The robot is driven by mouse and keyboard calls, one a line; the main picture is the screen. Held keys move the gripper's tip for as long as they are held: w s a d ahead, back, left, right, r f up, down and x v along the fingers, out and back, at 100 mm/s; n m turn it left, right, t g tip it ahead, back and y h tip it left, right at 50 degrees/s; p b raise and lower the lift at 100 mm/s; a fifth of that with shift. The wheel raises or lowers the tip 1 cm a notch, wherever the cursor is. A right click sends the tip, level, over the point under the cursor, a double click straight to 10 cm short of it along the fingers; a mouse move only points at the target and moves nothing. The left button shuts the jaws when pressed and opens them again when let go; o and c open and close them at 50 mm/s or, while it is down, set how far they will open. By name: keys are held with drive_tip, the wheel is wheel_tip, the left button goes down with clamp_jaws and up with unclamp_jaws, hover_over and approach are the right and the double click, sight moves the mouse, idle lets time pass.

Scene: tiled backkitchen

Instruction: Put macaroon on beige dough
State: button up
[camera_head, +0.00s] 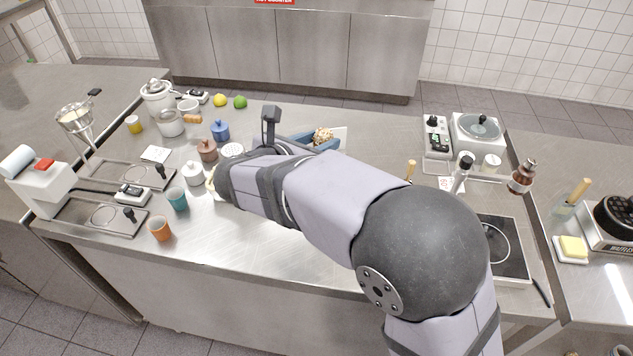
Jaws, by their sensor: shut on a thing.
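My arm reaches from the lower right across the counter to the left, and its dark wrist end is at the middle left. My gripper is hidden behind this wrist, so its fingers and whatever is between them do not show. A small pale beige edge (210,183), possibly the beige dough, shows just left of the wrist; most of it is covered. I cannot make out a macaroon. A brown, lumpy food piece (323,134) shows at a blue holder (327,145) behind my arm, partly covered.
Teal (177,198) and orange (160,229) cups stand at the front left. White (193,174), brown (207,150) and blue (221,130) lidded jars stand left of my wrist. A lemon (220,100) and lime (240,102) lie behind. Bare counter (385,150) shows right of centre.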

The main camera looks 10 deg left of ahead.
drive_tip(key=shift+w+a+f+n+y, duration=0.1)
drive_tip(key=shift+a+f+n+y, duration=0.15)
drive_tip(key=shift+a+n+y, duration=0.5)
drive_tip(key=shift+d+f, duration=0.1)
drive_tip(key=shift+f, duration=4.9)
drive_tip(key=shift+f, duration=0.15)
drive_tip(key=o, duration=1)
drive_tip(key=shift+o, duration=0.2)
drive_tip(key=shift+r+p, duration=0.25)
drive_tip(key=shift+p, duration=0.1)
drive_tip(key=b+v, duration=0.1)
drive_tip(key=v, duration=1.1)
drive_tip(key=shift+f+b, duration=0.25)
drive_tip(key=shift+b, duration=0.1)
